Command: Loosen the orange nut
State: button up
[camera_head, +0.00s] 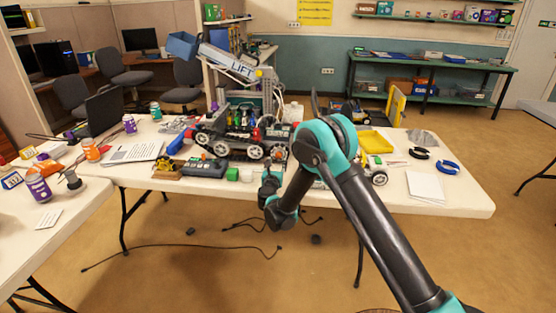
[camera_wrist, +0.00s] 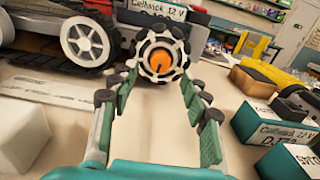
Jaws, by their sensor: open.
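The orange nut (camera_wrist: 161,61) sits at the hub of a small black-and-white wheel (camera_wrist: 172,48), near the top middle of the wrist view. The wheel is on a vehicle that stands on the table. My gripper (camera_wrist: 158,72) is open, with green-padded fingers pointing at the wheel. One finger is on each side of the nut in the picture, and nothing is held between them. I cannot tell whether the tips touch the wheel. In the head view the wheeled robot (camera_head: 240,138) stands on the table (camera_head: 440,193); the nut cannot be made out there.
A larger grey-spoked wheel (camera_wrist: 85,40) is left of the nut. A white block (camera_wrist: 22,132) is near the left finger. Teal-and-black battery boxes (camera_wrist: 272,130) and a wooden block (camera_wrist: 250,82) stand to the right. In the head view, a yellow tray (camera_head: 375,142) is behind my arm.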

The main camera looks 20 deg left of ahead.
aim_at(278, 156)
jog(key=shift+x, duration=1.95)
jog(key=shift+c, duration=0.4)
grip_shut()
